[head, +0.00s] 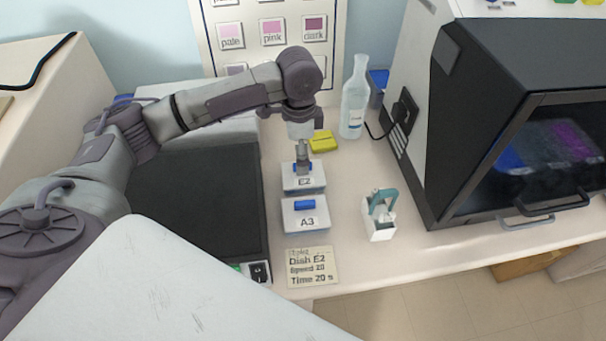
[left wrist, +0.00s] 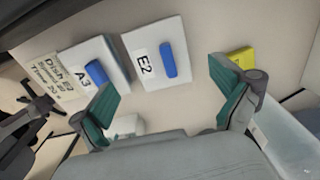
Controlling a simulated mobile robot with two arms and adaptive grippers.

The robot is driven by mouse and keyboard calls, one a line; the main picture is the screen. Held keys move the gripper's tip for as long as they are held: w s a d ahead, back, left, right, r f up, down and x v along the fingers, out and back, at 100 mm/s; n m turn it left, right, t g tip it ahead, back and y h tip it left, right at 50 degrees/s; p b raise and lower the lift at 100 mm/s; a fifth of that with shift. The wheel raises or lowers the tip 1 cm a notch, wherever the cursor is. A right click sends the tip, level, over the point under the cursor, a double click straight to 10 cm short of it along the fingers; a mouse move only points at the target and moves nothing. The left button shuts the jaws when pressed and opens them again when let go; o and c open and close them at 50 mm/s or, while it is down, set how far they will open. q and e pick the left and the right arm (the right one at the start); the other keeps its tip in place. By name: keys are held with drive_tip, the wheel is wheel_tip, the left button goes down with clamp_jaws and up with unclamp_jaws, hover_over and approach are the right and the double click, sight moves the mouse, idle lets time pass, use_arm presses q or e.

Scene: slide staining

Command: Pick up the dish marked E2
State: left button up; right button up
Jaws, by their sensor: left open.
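The dish marked E2 (head: 305,182) is a white square dish with a blue handle on top, standing on the bench behind the dish marked A3 (head: 305,220). My left gripper (head: 303,168) points down above dish E2 and partly hides its blue handle in the head view. In the left wrist view dish E2 (left wrist: 150,75) lies beyond my open left gripper (left wrist: 163,88), its handle between the directions of the two green fingertips. The fingers hold nothing. Dish A3 (left wrist: 108,70) shows to the left there. My right gripper is not in view.
A note (head: 313,267) reading "Dish E2" lies in front of A3. A white-and-teal dispenser (head: 381,215) stands to the right. A yellow block (head: 323,141) and a clear bottle (head: 354,100) are behind. A dark-topped device (head: 195,200) is left; a dark-windowed cabinet (head: 440,120) is right.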

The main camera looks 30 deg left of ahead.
use_arm(q)
drive_tip(key=shift+f, duration=1.05)
drive_tip(key=shift+w+d+f+p, duration=0.1)
drive_tip(key=shift+f+p, duration=0.25)
drive_tip(key=shift+f, duration=0.25)
drive_tip(key=f, duration=0.2)
drive_tip(key=f+p, duration=0.1)
drive_tip(key=shift+d+f, duration=0.25)
drive_tip(key=shift+f, duration=0.45)
drive_tip(key=shift+c, duration=1.4)
drive_tip(key=c, duration=0.8)
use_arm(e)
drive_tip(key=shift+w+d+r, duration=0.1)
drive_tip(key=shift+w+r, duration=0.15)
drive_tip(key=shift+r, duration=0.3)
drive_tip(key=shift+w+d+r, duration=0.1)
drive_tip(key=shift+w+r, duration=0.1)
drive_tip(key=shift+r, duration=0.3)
